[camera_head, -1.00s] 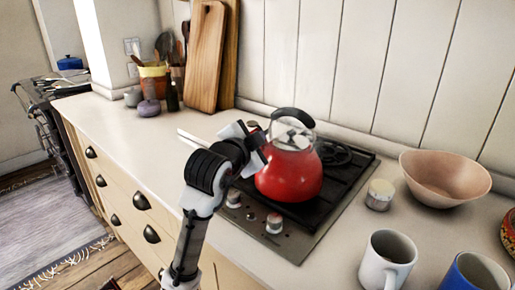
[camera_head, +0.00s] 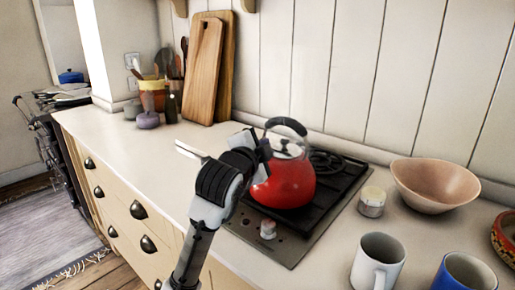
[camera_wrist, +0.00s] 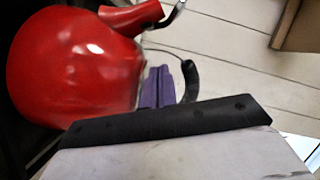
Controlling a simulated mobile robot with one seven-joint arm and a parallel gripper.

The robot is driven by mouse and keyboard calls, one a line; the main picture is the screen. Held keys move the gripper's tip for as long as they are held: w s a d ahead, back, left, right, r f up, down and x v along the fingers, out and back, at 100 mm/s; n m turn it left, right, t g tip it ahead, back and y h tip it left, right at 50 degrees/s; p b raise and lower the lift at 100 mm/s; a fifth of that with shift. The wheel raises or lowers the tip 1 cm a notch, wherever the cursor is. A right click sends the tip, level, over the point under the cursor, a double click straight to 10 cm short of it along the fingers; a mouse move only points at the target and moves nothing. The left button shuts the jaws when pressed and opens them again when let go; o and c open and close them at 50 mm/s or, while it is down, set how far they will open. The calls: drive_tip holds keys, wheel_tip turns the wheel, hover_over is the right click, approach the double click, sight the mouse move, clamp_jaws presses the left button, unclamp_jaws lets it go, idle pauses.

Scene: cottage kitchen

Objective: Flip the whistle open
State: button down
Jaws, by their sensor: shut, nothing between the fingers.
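The red kettle (camera_head: 287,186) stands upright on the black hob, with a silver lid and black arched handle (camera_head: 286,125). In the wrist view the kettle (camera_wrist: 65,65) lies sideways in the picture, its red spout (camera_wrist: 125,18) at the top. A thin metal piece (camera_wrist: 176,12) shows at the spout's end; whether it is the whistle, and its position, I cannot tell. My gripper (camera_head: 264,150) is at the kettle's upper left side. In the wrist view my gripper's purple fingers (camera_wrist: 160,87) are shut and empty, close to the lid and handle (camera_wrist: 191,80); contact is unclear.
The hob (camera_head: 300,222) has knobs along its front. A small jar (camera_head: 372,201), a wide bowl (camera_head: 434,184), a white mug (camera_head: 378,262) and a blue mug (camera_head: 465,273) stand to the right. Cutting boards (camera_head: 207,70) lean behind. The counter left of the hob is mostly clear.

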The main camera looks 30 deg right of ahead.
drive_tip(key=b+v, duration=0.2)
drive_tip(key=v, duration=0.8)
drive_tip(key=shift+r, duration=0.15)
